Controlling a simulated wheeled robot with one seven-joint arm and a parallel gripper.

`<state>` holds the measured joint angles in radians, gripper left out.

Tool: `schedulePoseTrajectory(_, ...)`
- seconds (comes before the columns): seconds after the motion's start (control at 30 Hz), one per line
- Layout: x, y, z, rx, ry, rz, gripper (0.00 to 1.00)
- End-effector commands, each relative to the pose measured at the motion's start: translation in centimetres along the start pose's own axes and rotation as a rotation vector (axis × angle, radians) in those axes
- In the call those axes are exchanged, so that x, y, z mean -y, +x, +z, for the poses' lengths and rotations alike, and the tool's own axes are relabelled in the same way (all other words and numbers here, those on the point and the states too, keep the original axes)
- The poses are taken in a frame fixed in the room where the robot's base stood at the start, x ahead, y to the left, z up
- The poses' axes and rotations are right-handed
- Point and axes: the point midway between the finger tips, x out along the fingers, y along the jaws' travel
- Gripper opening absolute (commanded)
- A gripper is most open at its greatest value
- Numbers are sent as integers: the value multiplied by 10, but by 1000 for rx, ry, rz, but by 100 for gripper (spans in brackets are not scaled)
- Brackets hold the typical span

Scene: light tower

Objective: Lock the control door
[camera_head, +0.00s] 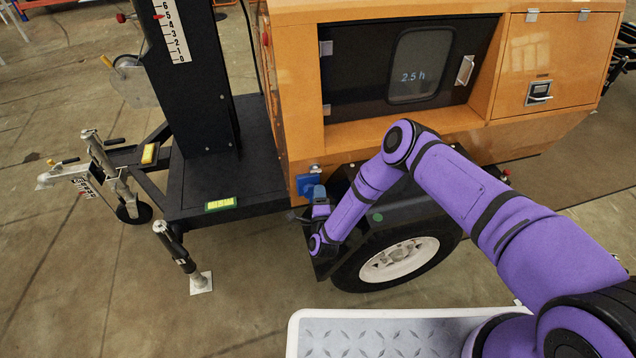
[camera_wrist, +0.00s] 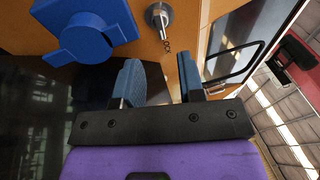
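The control door (camera_head: 365,75) is a black panel with a rounded window reading "2.5 h", set in the orange housing. It looks shut, with a silver handle (camera_head: 465,70) at its right side. The dark-framed window also shows at a steep angle in the wrist view (camera_wrist: 232,62). My gripper (camera_head: 318,192) is low at the housing's front corner, below the door. In the wrist view my gripper (camera_wrist: 160,78) has its blue fingers apart with nothing between them.
A blue socket cover (camera_head: 306,184) is close to my gripper; it also shows in the wrist view (camera_wrist: 92,34). An orange side panel (camera_head: 540,65) with a latch (camera_head: 539,92) is right of the door. The wheel (camera_head: 400,260) is below my forearm.

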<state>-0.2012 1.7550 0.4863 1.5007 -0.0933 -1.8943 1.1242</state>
Motion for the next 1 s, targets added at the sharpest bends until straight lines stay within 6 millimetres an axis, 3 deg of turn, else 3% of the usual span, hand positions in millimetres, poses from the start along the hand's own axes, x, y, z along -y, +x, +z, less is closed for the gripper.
schedulePoseTrajectory(0.1, -1, -18, 0, 0, 0, 2, 36)
schedulePoseTrajectory(0.3, 0, -31, 0, -1, 0, 0, 36)
schedulePoseTrajectory(1.0, 0, -32, 0, 0, 0, 1, 36)
